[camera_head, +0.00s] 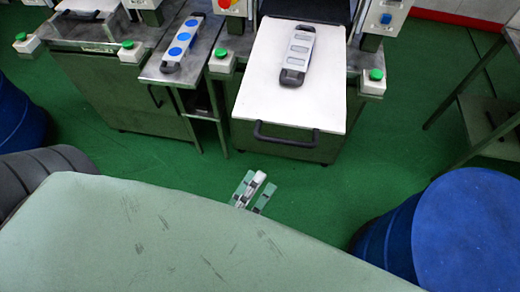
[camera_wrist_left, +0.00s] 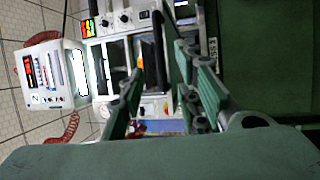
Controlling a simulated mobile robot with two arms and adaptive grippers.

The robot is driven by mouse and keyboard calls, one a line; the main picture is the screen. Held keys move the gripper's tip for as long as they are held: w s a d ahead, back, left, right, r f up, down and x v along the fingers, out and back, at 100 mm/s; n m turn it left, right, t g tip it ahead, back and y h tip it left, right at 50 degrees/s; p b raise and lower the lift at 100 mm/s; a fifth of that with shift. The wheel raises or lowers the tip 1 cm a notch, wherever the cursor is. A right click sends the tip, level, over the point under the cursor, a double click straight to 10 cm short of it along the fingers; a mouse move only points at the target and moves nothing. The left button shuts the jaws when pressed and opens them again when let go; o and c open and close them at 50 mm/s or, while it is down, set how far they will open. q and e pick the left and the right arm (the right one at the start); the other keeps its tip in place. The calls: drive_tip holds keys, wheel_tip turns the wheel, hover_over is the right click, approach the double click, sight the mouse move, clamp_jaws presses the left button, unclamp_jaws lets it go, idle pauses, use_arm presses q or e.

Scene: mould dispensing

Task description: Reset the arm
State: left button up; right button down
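My left gripper (camera_head: 254,188) shows small in the head view, past the edge of a large pale green surface that fills the foreground. In the left wrist view its two green fingers (camera_wrist_left: 160,85) stand apart with nothing between them, so it is open and empty. My right gripper is in neither view. A grey mould (camera_head: 299,54) with three pale cavities and black ends lies on a white plate (camera_head: 265,98), beyond the gripper and apart from it. A second mould (camera_head: 184,38) with three blue-filled cavities lies on a metal stand to its left.
White boxes with green buttons (camera_head: 222,59) flank the machines. A black handle (camera_head: 286,138) sticks out at the plate's front. A blue drum (camera_head: 470,225) stands at the right. Green floor (camera_head: 200,170) is free around the gripper. The wrist view shows a white control box (camera_wrist_left: 52,75).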

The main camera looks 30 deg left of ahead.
use_arm(q)
drive_tip(key=shift+f, duration=0.1)
idle(0.3)
wheel_tip(320, 180, down, 34)
drive_tip(key=s+a+m+g+h, duration=0.1)
drive_tip(key=s+a+m+g, duration=0.15)
drive_tip(key=m+g, duration=0.9)
drive_tip(key=s+a+f+m+g+y, duration=0.1)
drive_tip(key=s+a+f+m+g, duration=0.2)
drive_tip(key=s+f, duration=0.6)
drive_tip(key=s+a+f+m+g+y, duration=0.2)
drive_tip(key=s+a+f+m+g, duration=0.2)
drive_tip(key=s+f, duration=0.5)
drive_tip(key=shift+a, duration=0.35)
